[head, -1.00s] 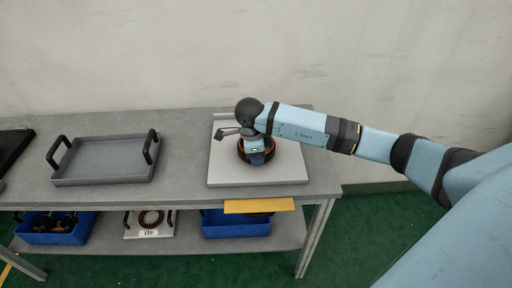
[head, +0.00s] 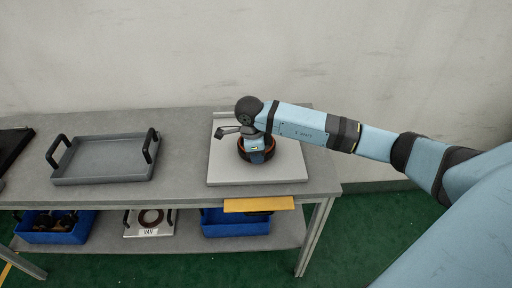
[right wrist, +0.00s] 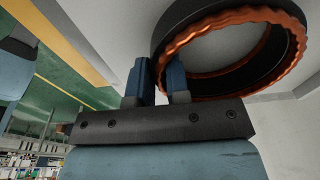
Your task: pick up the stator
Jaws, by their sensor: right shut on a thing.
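The stator (head: 270,155) is a dark ring with copper-coloured windings. It is on or just above the light square plate (head: 225,173) on the table; I cannot tell whether it touches. My right gripper (head: 256,157) reaches down over it and partly hides it. In the right wrist view the stator (right wrist: 290,62) fills the upper right, and my right gripper (right wrist: 160,85) is shut on its ring wall, one finger outside and one inside. My left gripper is not in view.
A grey tray with black handles (head: 105,178) stands left on the table (head: 185,150). A wall is behind.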

